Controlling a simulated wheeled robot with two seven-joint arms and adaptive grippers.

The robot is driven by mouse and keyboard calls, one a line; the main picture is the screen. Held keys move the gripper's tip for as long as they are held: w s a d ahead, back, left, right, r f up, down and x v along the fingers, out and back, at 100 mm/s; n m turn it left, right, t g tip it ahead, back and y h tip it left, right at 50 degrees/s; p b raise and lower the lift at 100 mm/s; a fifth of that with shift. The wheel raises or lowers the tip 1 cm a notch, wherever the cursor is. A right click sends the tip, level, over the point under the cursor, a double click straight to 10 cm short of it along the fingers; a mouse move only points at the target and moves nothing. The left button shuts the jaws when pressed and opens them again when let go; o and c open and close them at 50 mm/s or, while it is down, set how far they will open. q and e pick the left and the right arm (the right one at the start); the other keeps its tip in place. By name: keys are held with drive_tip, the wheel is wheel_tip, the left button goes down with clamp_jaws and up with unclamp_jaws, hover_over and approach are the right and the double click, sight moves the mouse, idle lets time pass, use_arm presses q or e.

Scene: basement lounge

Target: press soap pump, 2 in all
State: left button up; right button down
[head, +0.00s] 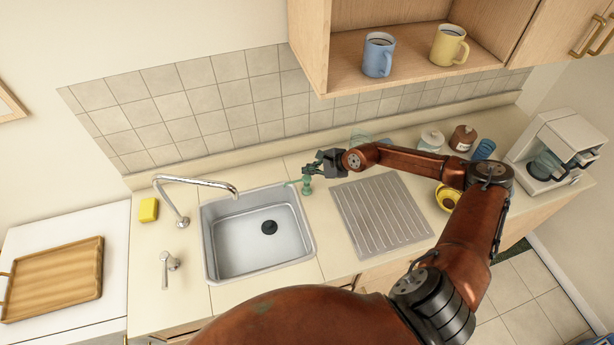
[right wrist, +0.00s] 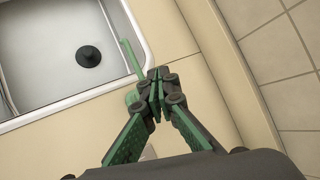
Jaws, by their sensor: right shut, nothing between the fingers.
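The green soap pump (head: 306,188) stands on the counter at the right rim of the sink, and its spout points left over the basin. My right gripper (head: 314,168) is at the top of the pump. In the right wrist view its fingers (right wrist: 156,84) are shut together with nothing between them. The pump's green spout (right wrist: 132,61) sticks out past the fingertips toward the sink, and the fingers hide much of the pump. I cannot tell whether the fingertips touch the pump head. My left gripper is not in view.
The sink (head: 255,241) with its curved faucet (head: 195,183) lies left of the pump. A ribbed drainboard (head: 381,215) lies to the right. A yellow sponge (head: 148,210) is at the left. A cabinet (head: 400,88) holding two mugs hangs above the back counter.

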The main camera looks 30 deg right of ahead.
sight(308, 179)
drive_tip(key=shift+r+p, duration=0.9)
drive_tip(key=shift+r, duration=1.05)
drive_tip(key=shift+f, duration=0.1)
